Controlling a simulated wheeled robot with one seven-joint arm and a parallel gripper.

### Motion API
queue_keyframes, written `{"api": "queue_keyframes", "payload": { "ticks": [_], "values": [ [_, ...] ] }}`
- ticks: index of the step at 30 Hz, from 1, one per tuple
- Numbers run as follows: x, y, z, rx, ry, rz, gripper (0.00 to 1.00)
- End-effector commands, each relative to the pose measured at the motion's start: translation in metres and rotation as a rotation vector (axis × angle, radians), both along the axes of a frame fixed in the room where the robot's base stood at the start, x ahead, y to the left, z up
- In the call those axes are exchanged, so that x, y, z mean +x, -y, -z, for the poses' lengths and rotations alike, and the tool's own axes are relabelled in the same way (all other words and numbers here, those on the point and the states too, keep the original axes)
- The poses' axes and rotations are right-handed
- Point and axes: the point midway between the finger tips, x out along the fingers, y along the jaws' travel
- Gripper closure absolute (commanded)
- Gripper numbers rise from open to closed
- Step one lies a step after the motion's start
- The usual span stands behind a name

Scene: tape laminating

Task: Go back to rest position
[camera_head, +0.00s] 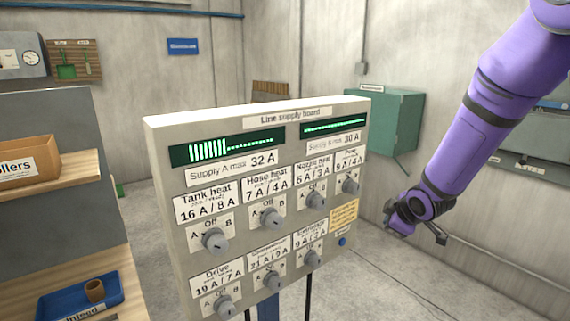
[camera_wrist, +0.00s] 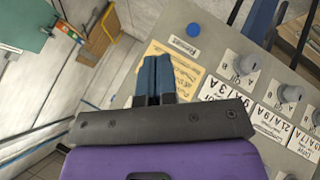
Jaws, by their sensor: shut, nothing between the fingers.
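My gripper (camera_head: 416,229) hangs at the end of my purple arm, to the right of the line supply board (camera_head: 157,154). A gap shows between gripper and board in the head view. In the wrist view the two fingers (camera_wrist: 156,78) are together and empty, seen in front of the board's yellow note (camera_wrist: 188,72). The board carries several grey knobs, such as the Tank heat knob (camera_head: 214,239). A blue button (camera_head: 342,241) sits at its lower right and also shows in the wrist view (camera_wrist: 194,29). The supply A meter (camera_head: 226,147) shows several lit bars; the other meter (camera_head: 334,127) shows a low row.
A green cabinet (camera_head: 398,122) hangs on the back wall behind the board. A shelf at the left holds a cardboard box (camera_head: 28,160) and a blue tray (camera_head: 78,298) with a brown roll (camera_head: 95,290).

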Motion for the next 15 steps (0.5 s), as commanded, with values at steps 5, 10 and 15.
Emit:
{"api": "queue_keyframes", "payload": {
  "ticks": [5, 10, 15],
  "values": [
    [-0.03, 0.013, -0.055, 0.053, -0.023, 0.155, 1.0],
    [-0.066, 0.022, -0.098, 0.116, -0.055, 0.298, 1.0],
    [-0.109, 0.028, -0.135, 0.187, -0.088, 0.433, 1.0]
  ]
}}
